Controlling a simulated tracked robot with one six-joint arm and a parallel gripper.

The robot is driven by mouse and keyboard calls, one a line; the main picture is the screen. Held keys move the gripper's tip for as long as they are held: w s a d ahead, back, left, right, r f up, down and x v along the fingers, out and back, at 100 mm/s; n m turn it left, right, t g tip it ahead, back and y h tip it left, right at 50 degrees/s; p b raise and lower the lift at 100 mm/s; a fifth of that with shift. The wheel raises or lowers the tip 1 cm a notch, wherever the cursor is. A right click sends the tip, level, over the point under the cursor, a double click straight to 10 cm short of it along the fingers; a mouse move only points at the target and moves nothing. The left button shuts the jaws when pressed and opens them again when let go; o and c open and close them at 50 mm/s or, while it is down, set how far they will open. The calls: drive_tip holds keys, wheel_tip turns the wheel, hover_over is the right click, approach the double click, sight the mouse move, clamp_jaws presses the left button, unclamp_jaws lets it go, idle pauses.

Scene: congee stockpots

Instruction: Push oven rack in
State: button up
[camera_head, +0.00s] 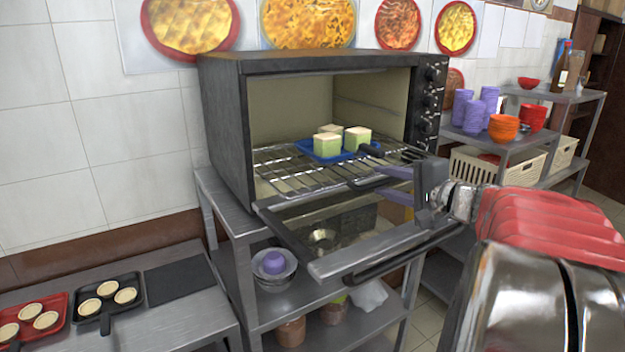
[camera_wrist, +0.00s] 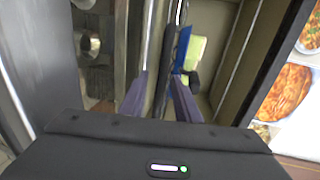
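The oven (camera_head: 228,130) stands on a metal table with its glass door (camera_head: 345,235) folded down. The wire oven rack (camera_head: 290,180) sticks out past the oven's front opening. On it lies a blue tray (camera_head: 309,146) with a dark handle (camera_head: 370,149), carrying three pale green and white blocks (camera_head: 327,145). My gripper (camera_head: 377,181) is at the right part of the rack's front edge, above the door. In the wrist view, its purple fingers (camera_wrist: 160,80) are apart, with dark and metal bars between or behind them. I cannot tell whether they touch the rack.
The oven's knobs (camera_head: 430,98) are on its right side. The lowered door reaches out under my gripper. A side shelf (camera_head: 515,140) at the right holds purple cups (camera_head: 474,113) and orange bowls (camera_head: 503,128). A low table with pans (camera_head: 108,298) stands at the left.

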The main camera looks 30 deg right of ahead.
drive_tip(key=shift+w, duration=0.1)
drive_tip(key=shift+c, duration=0.3)
drive_tip(key=shift+f, duration=0.1)
clamp_jaws()
